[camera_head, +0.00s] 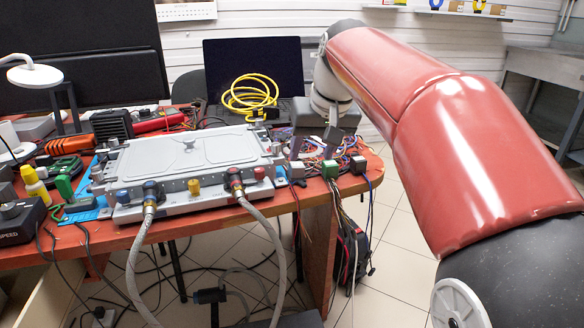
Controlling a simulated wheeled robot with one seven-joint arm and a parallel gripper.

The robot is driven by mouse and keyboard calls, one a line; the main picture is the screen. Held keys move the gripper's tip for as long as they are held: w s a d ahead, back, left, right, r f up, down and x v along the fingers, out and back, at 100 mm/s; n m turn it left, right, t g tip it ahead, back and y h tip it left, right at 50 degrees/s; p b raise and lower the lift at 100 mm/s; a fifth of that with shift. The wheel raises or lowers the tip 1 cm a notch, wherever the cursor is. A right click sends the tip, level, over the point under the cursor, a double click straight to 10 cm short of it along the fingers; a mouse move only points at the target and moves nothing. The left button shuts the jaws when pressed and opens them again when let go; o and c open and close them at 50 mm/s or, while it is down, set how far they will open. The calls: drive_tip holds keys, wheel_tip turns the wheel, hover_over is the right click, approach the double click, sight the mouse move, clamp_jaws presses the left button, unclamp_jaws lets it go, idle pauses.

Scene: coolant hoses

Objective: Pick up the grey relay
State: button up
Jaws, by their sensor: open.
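Three small relay-like blocks with wires hanging from them sit along the table's right front edge. I cannot tell for sure which pale block is the grey relay. My gripper (315,143) is above and behind the left and green blocks, with its two dark fingers apart and pointing down. Nothing shows between the fingers. It appears to touch none of the blocks, though the exact gap is hard to judge.
A grey coolant plate unit (188,160) with two hoses (142,255) fills the table's middle. Loose coloured wires lie behind the blocks. A laptop (254,70) with a coiled yellow cable (250,97) stands at the back. The table (245,213) ends just right of the blocks.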

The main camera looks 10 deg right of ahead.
sight(299, 167)
drive_tip(key=shift+w+f, duration=0.1)
drive_tip(key=shift+w, duration=0.55)
drive_tip(key=x, duration=0.4)
drive_tip(key=a+x, duration=0.1)
drive_tip(key=x, duration=0.2)
drive_tip(key=shift+w+b, duration=0.35)
drive_tip(key=shift+b, duration=0.05)
drive_tip(key=shift+c, duration=0.2)
drive_tip(key=c, duration=1)
drive_tip(key=shift+d+r, duration=0.1)
drive_tip(key=shift+r, duration=0.2)
